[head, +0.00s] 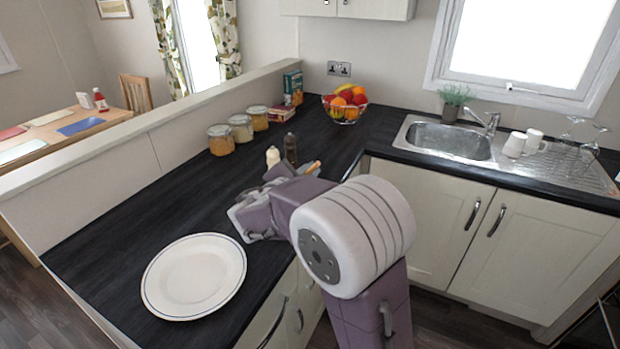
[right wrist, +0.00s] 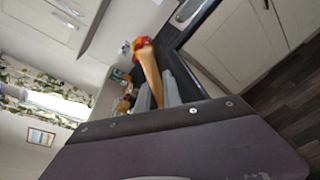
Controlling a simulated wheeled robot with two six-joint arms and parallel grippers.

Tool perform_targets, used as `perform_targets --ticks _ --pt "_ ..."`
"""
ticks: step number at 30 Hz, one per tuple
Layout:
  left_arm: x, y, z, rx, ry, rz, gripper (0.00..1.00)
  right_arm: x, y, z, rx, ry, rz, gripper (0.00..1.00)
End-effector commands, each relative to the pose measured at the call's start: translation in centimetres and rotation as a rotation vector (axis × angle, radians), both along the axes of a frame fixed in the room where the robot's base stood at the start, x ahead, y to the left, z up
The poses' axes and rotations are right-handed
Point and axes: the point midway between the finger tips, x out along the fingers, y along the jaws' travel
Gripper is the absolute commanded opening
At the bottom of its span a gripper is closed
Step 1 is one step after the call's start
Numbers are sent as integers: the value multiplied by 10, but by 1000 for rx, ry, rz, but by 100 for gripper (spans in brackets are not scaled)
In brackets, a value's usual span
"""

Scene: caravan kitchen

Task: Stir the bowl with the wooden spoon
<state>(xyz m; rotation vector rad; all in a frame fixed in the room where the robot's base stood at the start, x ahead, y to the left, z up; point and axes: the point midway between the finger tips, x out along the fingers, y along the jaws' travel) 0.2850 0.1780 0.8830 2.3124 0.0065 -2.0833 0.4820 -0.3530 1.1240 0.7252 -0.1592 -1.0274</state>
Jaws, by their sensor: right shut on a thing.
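The wooden spoon (right wrist: 149,75) is held between the grey fingers of my right gripper (right wrist: 160,93), which is shut on it. In the right wrist view its light handle reaches out past the fingers. In the head view only a short tan end of the spoon (head: 313,167) shows beside my right arm above the counter; the rest is hidden. No mixing bowl can be made out; the arm covers part of the counter. A wire bowl of fruit (head: 345,104) stands at the back corner. My left gripper is not in view.
A white plate (head: 194,276) lies on the dark counter at the front left. Several jars (head: 240,128), a cream bottle (head: 273,157) and a dark bottle (head: 290,148) stand farther back. A sink (head: 450,140) and white mugs (head: 534,142) are right. Counter around the plate is clear.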

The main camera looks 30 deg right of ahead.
Motion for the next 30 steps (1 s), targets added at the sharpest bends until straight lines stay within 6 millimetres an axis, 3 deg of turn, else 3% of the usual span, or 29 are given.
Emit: perform_targets --ticks 1,24,30 --pt "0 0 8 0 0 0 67 0 0 10 1 -1 0 0" --pt "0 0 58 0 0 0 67 0 0 76 0 -2 -1 0" --pt "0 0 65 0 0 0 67 0 0 85 0 -1 -1 0"
